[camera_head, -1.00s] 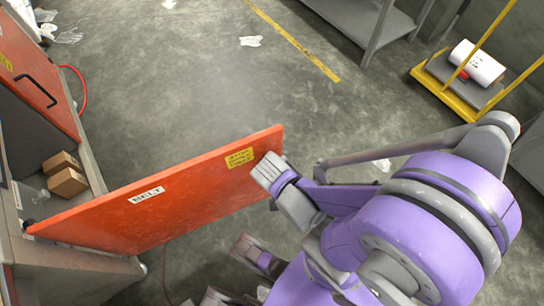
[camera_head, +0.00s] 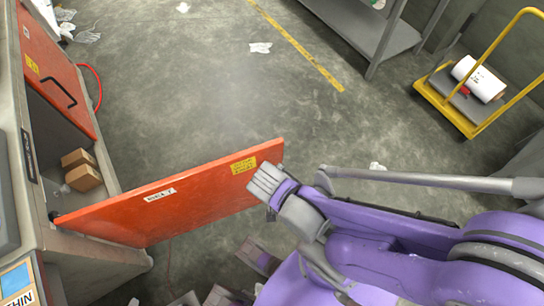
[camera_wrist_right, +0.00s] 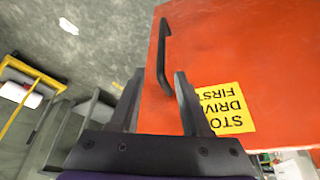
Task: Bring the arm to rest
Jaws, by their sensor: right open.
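My right gripper (camera_head: 263,184) is at the free right-hand end of an open orange door (camera_head: 170,205) in the head view, beside its yellow sign. In the right wrist view, my right gripper (camera_wrist_right: 158,85) is open, with two dark fingers apart. The door's black bar handle (camera_wrist_right: 162,50) shows between the fingertips there. I cannot tell whether the fingers reach around it or stay short of it. The orange door (camera_wrist_right: 260,50) with its yellow sign (camera_wrist_right: 225,108) fills the right of that view.
The cabinet on the left holds small brown boxes (camera_head: 85,177) and has a second orange panel (camera_head: 50,65). A yellow trolley (camera_head: 440,98) with a white roll (camera_head: 478,78) stands at upper right, near a grey shelf (camera_head: 375,30). The middle floor is clear, with scraps of white litter.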

